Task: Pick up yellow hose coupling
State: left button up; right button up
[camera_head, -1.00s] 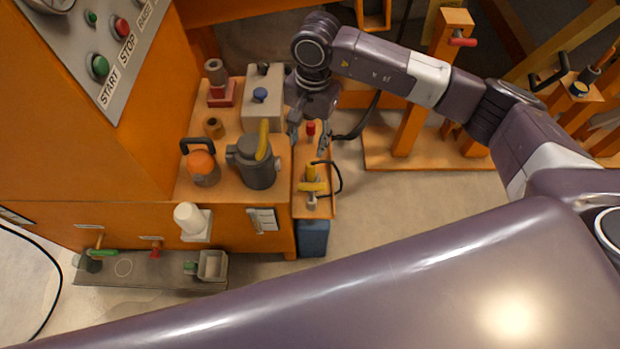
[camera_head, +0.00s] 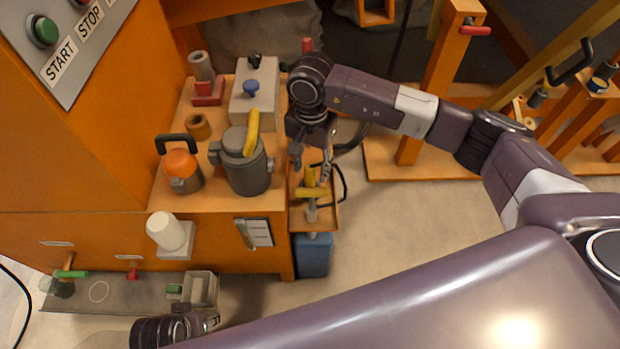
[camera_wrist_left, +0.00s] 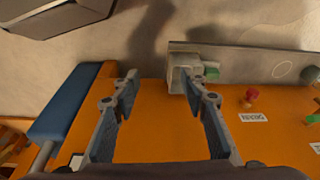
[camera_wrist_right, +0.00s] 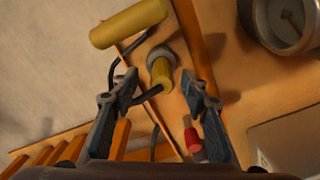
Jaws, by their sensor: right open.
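The yellow hose coupling (camera_head: 310,178) stands on the narrow orange side shelf (camera_head: 328,218), with a black hose beside it. In the right wrist view the coupling (camera_wrist_right: 161,73) has a grey collar and lies between my fingertips in the picture; contact is not visible. My right gripper (camera_head: 311,170) is open and empty, pointing down over the shelf. It also shows in the right wrist view (camera_wrist_right: 160,78).
A yellow crossbar handle (camera_wrist_right: 128,22) lies close to the coupling. A red-topped part (camera_wrist_right: 192,138) stands on its other side. A grey jug (camera_head: 247,172) with a yellow handle stands left of the shelf. A blue box (camera_head: 313,258) is below.

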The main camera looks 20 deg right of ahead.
aim_at(310, 177)
notch_tip(310, 177, down, 4)
jog(key=shift+w+a+f, duration=0.1)
jog(key=shift+a+f, duration=0.05)
jog(key=shift+f, duration=0.05)
pick_arm(q)
jog(key=shift+r, duration=0.95)
pick_arm(e)
grip_shut()
